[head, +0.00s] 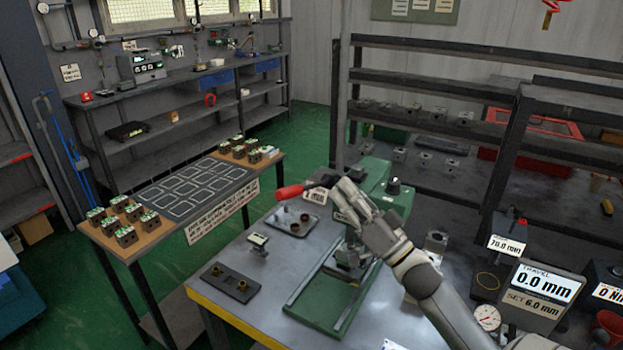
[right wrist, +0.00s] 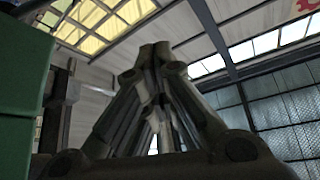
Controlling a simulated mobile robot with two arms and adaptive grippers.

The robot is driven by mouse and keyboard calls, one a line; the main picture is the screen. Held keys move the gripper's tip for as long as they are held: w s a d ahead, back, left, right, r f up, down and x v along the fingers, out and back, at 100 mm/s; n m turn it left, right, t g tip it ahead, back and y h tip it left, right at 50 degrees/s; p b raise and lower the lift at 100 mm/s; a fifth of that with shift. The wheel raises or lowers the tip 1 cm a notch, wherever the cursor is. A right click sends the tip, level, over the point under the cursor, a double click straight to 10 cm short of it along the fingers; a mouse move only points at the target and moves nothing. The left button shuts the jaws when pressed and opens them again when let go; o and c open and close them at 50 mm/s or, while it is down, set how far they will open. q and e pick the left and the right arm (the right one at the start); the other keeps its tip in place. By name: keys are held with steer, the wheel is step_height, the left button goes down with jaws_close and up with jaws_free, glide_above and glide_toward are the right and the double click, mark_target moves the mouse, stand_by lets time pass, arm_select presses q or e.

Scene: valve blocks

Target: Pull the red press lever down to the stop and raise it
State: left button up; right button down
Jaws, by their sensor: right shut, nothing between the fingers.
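The green press (head: 385,182) stands on the grey metal workbench. Its lever ends in a red grip (head: 289,192) that points left, roughly level. My right gripper (head: 346,197) is in front of the press head, right of the red grip and apart from it. It is shut and empty; in the right wrist view its fingertips (right wrist: 155,50) meet, with the green press body (right wrist: 22,95) at the left edge. The gripper and arm hide part of the press column and ram area. My left gripper is not in view.
A display (head: 541,283) right of the press reads travel 0.0 mm, set 6.0 mm. A small tray (head: 292,222) of parts, a valve block (head: 258,243) and a dark fixture plate (head: 230,283) are on the bench to the left. A dial gauge (head: 487,317) is at right.

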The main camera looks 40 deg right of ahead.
steer(key=p+x, duration=0.3)
steer(key=x, duration=0.7)
steer(key=shift+a+f+p, duration=0.25)
steer(key=shift+a+f, duration=0.25)
steer(key=shift+f, duration=0.35)
steer(key=shift+a+f+p, duration=0.2)
steer(key=shift+a+f, duration=0.35)
steer(key=shift+f, duration=0.35)
steer(key=f+n+b, duration=0.1)
steer(key=a+n+y, duration=0.1)
steer(key=f+n+y+b, duration=0.1)
steer(key=shift+s+a+f+b, duration=0.15)
steer(key=shift+s+f+b, duration=0.15)
steer(key=shift+f+b, duration=0.1)
